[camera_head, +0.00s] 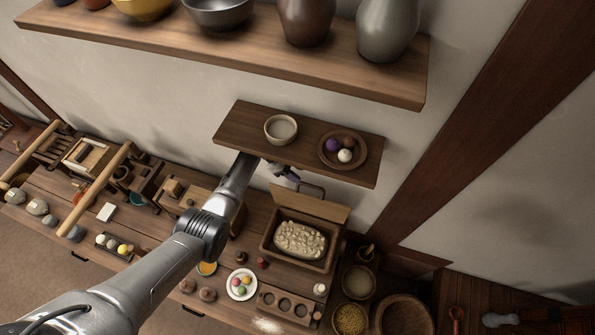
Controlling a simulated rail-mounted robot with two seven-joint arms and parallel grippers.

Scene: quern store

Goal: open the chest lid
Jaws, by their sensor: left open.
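The wooden chest (268,252) stands on the workbench right of centre, with a pale lumpy mass (300,240) inside. Its lid (310,205) is raised at the back edge, so the inside shows. A dark bent bar, perhaps a handle (314,188), shows just behind the lid's top edge. My left arm reaches in from the lower left. My left gripper (287,173) is open just behind and above the lid's left end, below the small shelf's front edge. It is small here, and I cannot tell whether it touches the lid. My right gripper is not in view.
The small wall shelf (235,130) with a bowl (281,128) and a plate of balls (342,150) hangs close above my gripper. A larger shelf (200,45) with vessels is higher. Left, the bench (75,200) is crowded. Baskets (403,315) stand at right.

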